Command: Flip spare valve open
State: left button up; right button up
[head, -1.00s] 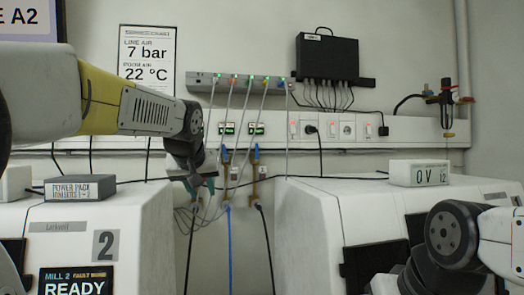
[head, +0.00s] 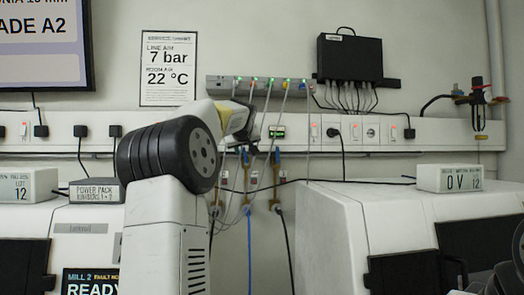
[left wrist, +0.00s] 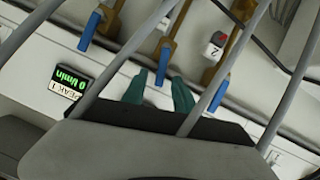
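Several brass valves with blue levers hang under the wall trunking in the head view, one of them (head: 277,165) at the right. In the left wrist view I see three: a left valve (left wrist: 111,17), a middle valve (left wrist: 176,38) and a right valve (left wrist: 232,45). A tag reading 2 (left wrist: 213,52) is beside the right valve. I cannot tell which is the spare. My left gripper (left wrist: 159,92) is open, its green fingertips apart near the middle lever's end, with nothing visibly held. My right gripper is out of view.
Grey hoses (left wrist: 108,72) cross close in front of the left wrist camera. A green flow display (left wrist: 72,82) is on the trunking (head: 365,130). White machines stand below on both sides, the right one (head: 345,215) near the hanging hoses.

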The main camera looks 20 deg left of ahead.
pick_arm(q)
jog(key=shift+w+a+f, duration=0.15)
jog(key=shift+w, duration=0.25)
grip_shut()
jog(key=shift+w+d+m+g+y, duration=0.25)
jog(key=shift+d+m+g+y, duration=0.25)
jog(key=shift+m, duration=0.5)
jog(key=shift+d, duration=0.1)
grip_release()
